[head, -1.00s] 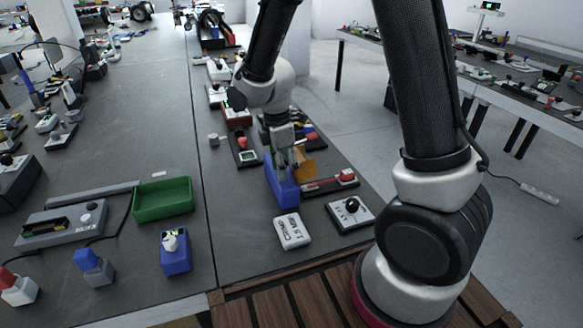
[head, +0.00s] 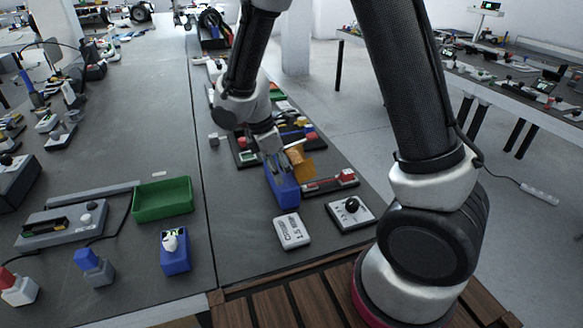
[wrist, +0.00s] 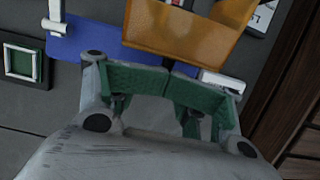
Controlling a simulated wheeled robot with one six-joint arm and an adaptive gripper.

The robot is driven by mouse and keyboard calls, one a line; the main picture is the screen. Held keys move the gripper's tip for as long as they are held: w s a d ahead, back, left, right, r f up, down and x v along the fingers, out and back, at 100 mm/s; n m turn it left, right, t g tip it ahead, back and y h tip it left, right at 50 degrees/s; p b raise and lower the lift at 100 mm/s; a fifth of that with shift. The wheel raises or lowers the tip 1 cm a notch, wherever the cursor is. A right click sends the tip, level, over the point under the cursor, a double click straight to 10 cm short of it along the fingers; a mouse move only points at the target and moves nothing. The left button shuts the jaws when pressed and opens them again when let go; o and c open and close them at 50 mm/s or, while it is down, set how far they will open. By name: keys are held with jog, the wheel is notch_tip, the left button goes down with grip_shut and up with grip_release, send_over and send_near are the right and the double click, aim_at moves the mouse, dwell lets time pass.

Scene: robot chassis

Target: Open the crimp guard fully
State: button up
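The crimp guard is an amber, see-through flap (head: 300,161) on the right side of a blue box-shaped station (head: 283,190). In the wrist view the amber guard (wrist: 185,35) stands just beyond my fingertips, in front of the blue body (wrist: 85,42). The guard looks tilted up; its exact angle is hard to tell. My gripper (head: 276,163) is over the station, beside the guard. In the wrist view the green finger pads of my gripper (wrist: 168,70) meet with nothing visible between them. I cannot tell whether they touch the guard.
A grey label block marked CRIMP (head: 292,231) lies in front of the station. A black-knob box (head: 350,212) and a red-ended tool (head: 330,183) are at its right. A green tray (head: 162,198) stands to the left. Bare table lies between the tray and the station.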

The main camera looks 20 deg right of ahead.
jog(key=shift+r, duration=3.4)
